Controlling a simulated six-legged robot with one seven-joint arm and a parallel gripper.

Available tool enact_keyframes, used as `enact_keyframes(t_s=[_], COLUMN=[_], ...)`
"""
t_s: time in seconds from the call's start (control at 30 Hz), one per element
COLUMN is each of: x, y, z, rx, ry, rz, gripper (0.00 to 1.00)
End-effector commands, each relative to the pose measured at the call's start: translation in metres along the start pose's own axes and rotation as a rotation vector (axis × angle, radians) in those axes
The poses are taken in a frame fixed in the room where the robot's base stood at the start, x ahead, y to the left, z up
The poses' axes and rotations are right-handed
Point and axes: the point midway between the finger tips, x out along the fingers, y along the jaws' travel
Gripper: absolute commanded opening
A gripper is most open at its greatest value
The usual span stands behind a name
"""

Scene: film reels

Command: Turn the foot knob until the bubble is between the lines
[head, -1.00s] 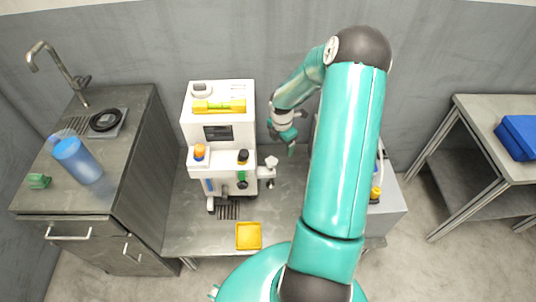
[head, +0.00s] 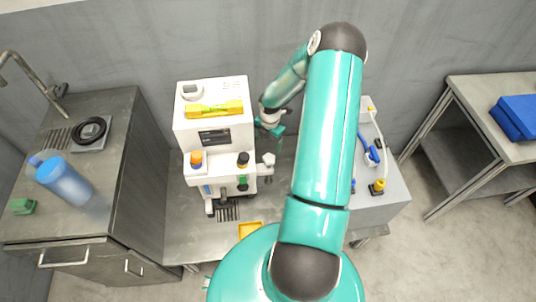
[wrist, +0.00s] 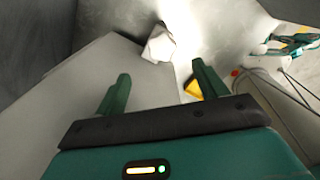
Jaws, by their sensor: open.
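A white machine (head: 213,135) stands on the bench, with a yellow spirit level (head: 214,109) lying on its top. The bubble and its lines are too small to make out. A white knob (head: 268,160) sticks out at the machine's front right. A white faceted knob (wrist: 158,44) shows in the wrist view, ahead of my fingers at the edge of a large pale surface; I cannot tell if it is the foot knob. My gripper (head: 276,130) is beside the machine's right rear. In the wrist view my gripper (wrist: 162,84) is open, with nothing between its fingers.
A yellow tray (head: 250,229) lies in front of the machine, partly covered by my body. A grey box (head: 388,190) with blue and yellow fittings stands to the right. A sink counter (head: 112,150) with a blue bottle (head: 64,178) is at left. The wall is close behind.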

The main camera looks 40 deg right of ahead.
Motion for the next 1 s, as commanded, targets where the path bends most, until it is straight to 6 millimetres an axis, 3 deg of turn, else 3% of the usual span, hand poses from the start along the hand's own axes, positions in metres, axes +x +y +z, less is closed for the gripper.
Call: enact_keyframes(t_s=[0.3,0.5,0.9,0.93,1.0], x=[0.065,0.095,0.106,0.106,0.106], y=[0.0,0.002,0.004,0.004,0.004], z=[-0.001,0.0,0.001,0.001,0.001], rx=[0.001,0.001,0.002,0.002,0.002], ry=[0.001,0.0,-0.001,-0.001,-0.001], rz=[-0.002,-0.001,-0.001,-0.001,-0.001], gripper=[0.72,0.72,0.72,0.7,0.56])
